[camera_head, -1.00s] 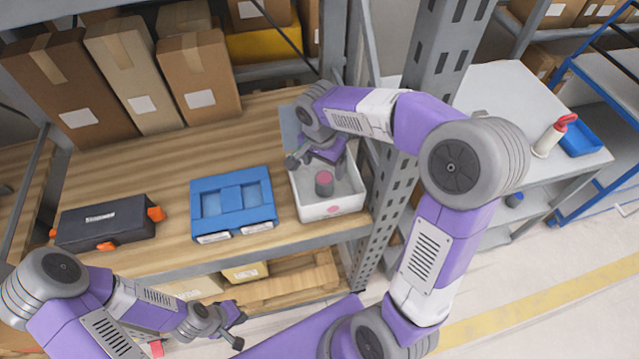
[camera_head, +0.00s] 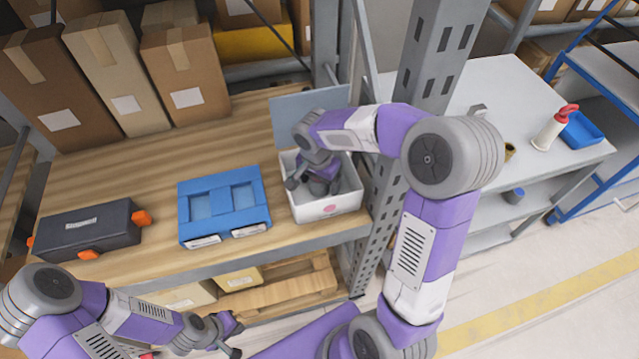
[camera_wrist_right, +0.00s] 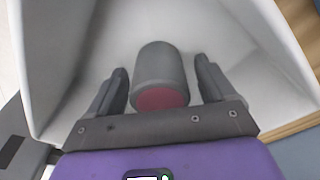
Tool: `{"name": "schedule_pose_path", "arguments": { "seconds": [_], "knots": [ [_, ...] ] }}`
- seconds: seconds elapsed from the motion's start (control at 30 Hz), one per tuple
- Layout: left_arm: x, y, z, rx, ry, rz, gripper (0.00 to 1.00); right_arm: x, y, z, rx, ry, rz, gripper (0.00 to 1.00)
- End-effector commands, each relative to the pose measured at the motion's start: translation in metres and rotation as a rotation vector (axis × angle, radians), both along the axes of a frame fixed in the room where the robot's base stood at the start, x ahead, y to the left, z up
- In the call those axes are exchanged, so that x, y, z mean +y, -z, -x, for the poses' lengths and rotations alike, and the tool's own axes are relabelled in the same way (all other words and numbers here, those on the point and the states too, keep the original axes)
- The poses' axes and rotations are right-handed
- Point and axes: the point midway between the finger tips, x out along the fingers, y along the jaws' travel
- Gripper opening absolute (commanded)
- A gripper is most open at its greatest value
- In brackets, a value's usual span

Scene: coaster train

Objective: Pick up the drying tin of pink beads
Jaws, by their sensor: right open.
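The tin of pink beads (camera_wrist_right: 160,75) is a grey cylinder with a pink end, inside the white box (camera_head: 322,208) on the wooden shelf. In the head view my right gripper (camera_head: 311,186) reaches down into the box and hides the tin. In the right wrist view my right gripper (camera_wrist_right: 160,82) is open, with one finger on each side of the tin and a gap on both sides. My left gripper (camera_head: 238,338) is low in front of the shelf; I cannot tell if its jaws are open.
A blue tray (camera_head: 222,206) and a black case (camera_head: 90,229) with orange latches stand left of the box. Cardboard boxes (camera_head: 184,75) line the back. A grey metal post (camera_head: 425,60) rises just right of the box. The box walls stand close around my right gripper.

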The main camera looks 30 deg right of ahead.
Motion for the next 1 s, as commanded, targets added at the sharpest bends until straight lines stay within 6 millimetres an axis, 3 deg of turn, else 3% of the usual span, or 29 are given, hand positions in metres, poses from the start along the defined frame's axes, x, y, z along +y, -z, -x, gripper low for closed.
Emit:
{"name": "schedule_pose_path", "arguments": {
  "seconds": [0.1, 0.5, 0.77, 1.0],
  "knots": [
    [0.000, -0.001, 0.000, 0.000, 0.000, 0.000, 0.00, 0.000, -0.001, 0.000, -0.001, 0.000, -0.001, 0.82],
    [0.000, -0.001, 0.000, 0.000, 0.000, 0.000, 0.00, 0.000, -0.002, 0.000, -0.002, 0.000, 0.000, 0.22],
    [0.000, -0.002, 0.000, 0.000, 0.000, 0.000, 0.00, 0.000, -0.006, -0.001, -0.004, 0.000, 0.000, 0.22],
    [0.000, -0.016, 0.000, 0.000, 0.000, 0.000, 0.00, 0.001, -0.049, -0.001, -0.007, -0.001, 0.000, 0.22]
  ]
}}
